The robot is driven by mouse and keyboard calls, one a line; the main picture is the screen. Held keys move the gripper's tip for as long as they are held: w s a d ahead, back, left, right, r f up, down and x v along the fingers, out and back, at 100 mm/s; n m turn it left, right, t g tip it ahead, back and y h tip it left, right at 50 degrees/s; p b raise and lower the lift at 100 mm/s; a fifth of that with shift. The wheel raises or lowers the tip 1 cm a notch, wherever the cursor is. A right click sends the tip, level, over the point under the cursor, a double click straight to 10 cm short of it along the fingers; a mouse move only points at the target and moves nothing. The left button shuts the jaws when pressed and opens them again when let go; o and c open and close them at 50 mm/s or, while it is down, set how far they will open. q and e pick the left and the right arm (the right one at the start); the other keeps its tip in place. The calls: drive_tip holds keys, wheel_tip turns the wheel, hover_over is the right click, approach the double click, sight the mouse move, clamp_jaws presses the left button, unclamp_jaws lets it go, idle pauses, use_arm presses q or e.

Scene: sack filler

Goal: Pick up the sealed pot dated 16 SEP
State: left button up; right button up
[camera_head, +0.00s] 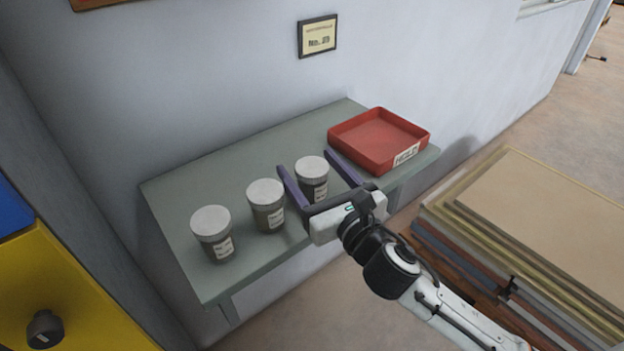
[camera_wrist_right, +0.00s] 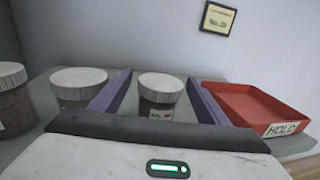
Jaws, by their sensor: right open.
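Three pots with white lids and dark contents stand in a row on a grey-green table (camera_head: 250,158): a left pot (camera_head: 213,235), a middle pot (camera_head: 266,206) and a right pot (camera_head: 312,178). Each has a pale label, too small to read. My right gripper (camera_head: 318,165) is open, its purple fingers on either side of the right pot. In the right wrist view the right pot (camera_wrist_right: 161,92) stands upright between the fingers, with a gap on each side. The middle pot (camera_wrist_right: 78,85) is just outside the left finger. My left gripper is not in view.
A red tray (camera_head: 380,136) labelled HOLD sits empty at the table's right end, close to the right finger. A wall stands behind the table. Stacked boards (camera_head: 530,220) lie to the right, and a yellow cabinet (camera_head: 60,280) is at the left.

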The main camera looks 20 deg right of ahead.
sight(303, 159)
drive_tip(key=w, duration=0.3)
drive_tip(key=shift+w+a, duration=0.2)
drive_tip(key=c, duration=1.1)
